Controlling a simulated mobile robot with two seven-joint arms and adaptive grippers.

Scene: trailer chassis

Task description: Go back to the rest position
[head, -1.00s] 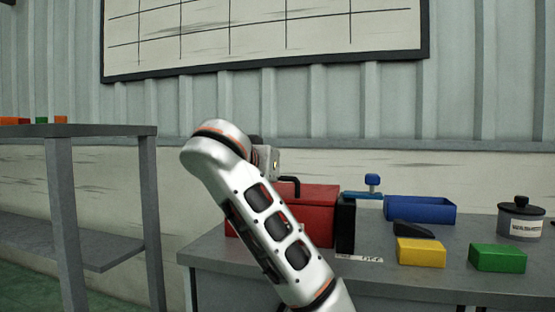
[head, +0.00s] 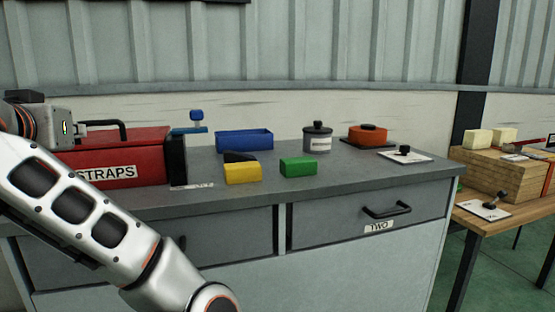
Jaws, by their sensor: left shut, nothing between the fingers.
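My left arm crosses the lower left of the head view, its white links bent up toward the left edge. My left gripper (head: 40,124) is at the far left edge, in front of the left end of the red STRAPS box (head: 118,158). It is shut and empty, its fingertips hardly visible. My right gripper is out of view.
On the grey cabinet (head: 365,170) stand a blue bin (head: 244,140), yellow block (head: 242,173), green block (head: 298,167), lidded pot (head: 317,137) and orange item (head: 367,134). A wooden table (head: 525,215) with a wooden box (head: 490,173) stands at right.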

